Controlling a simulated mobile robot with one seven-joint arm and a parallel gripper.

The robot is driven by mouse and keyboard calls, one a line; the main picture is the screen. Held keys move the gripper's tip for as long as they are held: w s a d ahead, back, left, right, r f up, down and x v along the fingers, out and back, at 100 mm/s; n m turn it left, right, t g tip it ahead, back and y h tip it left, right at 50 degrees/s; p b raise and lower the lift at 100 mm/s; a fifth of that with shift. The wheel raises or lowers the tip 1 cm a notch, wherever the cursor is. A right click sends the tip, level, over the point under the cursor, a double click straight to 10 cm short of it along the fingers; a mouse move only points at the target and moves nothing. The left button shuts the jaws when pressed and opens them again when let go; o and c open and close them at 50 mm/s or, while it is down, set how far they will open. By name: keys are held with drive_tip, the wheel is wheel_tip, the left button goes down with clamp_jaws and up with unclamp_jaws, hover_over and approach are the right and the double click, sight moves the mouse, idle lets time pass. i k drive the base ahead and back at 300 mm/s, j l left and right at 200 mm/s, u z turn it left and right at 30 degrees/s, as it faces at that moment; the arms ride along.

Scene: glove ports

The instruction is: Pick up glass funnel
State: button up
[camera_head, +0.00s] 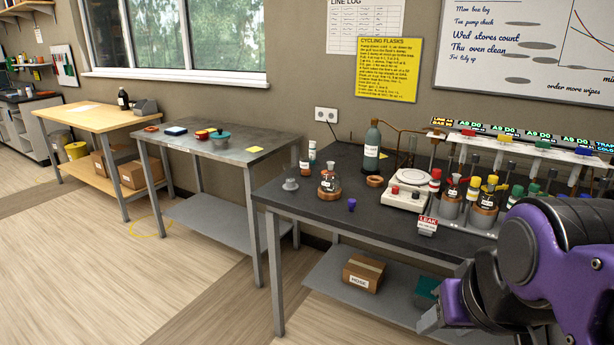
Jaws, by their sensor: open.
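A small clear-grey item (290,184), which looks like the glass funnel, stands wide end down near the left end of the black-topped bench. My gripper (441,311) is low at the right, in front of the bench's front edge, well apart from the funnel. It is open, and I see nothing held in it. My purple and black arm covers the bench's right front.
A purple stopper (351,204) and a cork ring (375,181) lie near the flask. A white hotplate (405,198), a tall grey-green bottle (372,147) and a rack of flasks (483,205) stand further right. A red LEAK sign (427,225) is at the front edge.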

sight(290, 176)
drive_tip(key=u, duration=0.55)
drive_tip(key=z, duration=0.3)
drive_tip(key=i+j+z, duration=0.45)
drive_tip(key=z, duration=0.3)
drive_tip(key=i+j, duration=0.15)
drive_tip(key=j, duration=0.2)
drive_tip(key=i+j+z, duration=0.15)
drive_tip(key=j, duration=0.15)
drive_tip(key=i+j, duration=0.1)
drive_tip(key=j, duration=0.25)
drive_tip(key=i+j+z, duration=0.1)
drive_tip(key=j, duration=0.25)
drive_tip(key=i+j, duration=0.1)
drive_tip(key=j, duration=0.25)
drive_tip(key=i+z, duration=0.05)
